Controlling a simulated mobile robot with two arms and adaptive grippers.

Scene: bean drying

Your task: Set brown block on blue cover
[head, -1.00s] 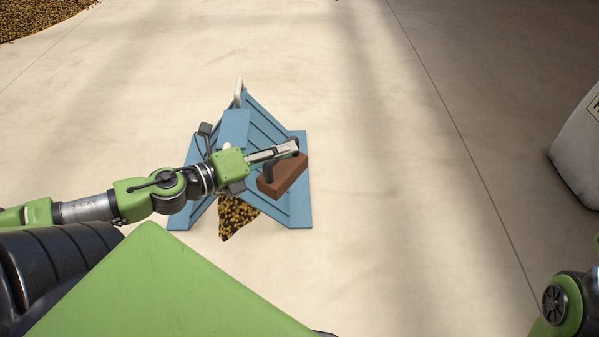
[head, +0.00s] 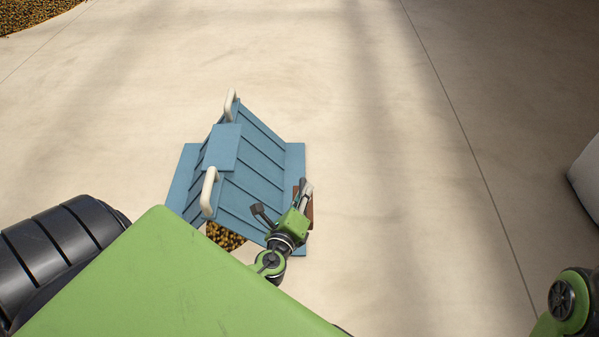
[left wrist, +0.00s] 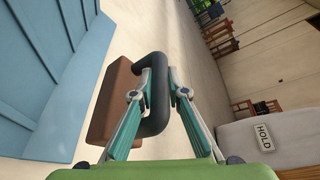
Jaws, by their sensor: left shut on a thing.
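The blue cover (head: 262,165) is a ridged, roof-shaped piece with two white handles, standing on the pale floor over a small heap of beans (head: 225,237). My left gripper (head: 304,189) is at the cover's near right corner. It is shut on the dark handle of the brown block (head: 309,212), which is mostly hidden behind the gripper in the head view. In the left wrist view the brown block (left wrist: 112,100) hangs tilted beside the cover (left wrist: 60,70), with the fingers on its black handle. Whether block and cover touch, I cannot tell. My right gripper is not in view.
A larger bean pile (head: 35,12) lies at the far left. A pale rounded object (head: 586,180) stands at the right edge; the wrist view shows a HOLD sign (left wrist: 264,137) on a pale body. The floor right of the cover is clear.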

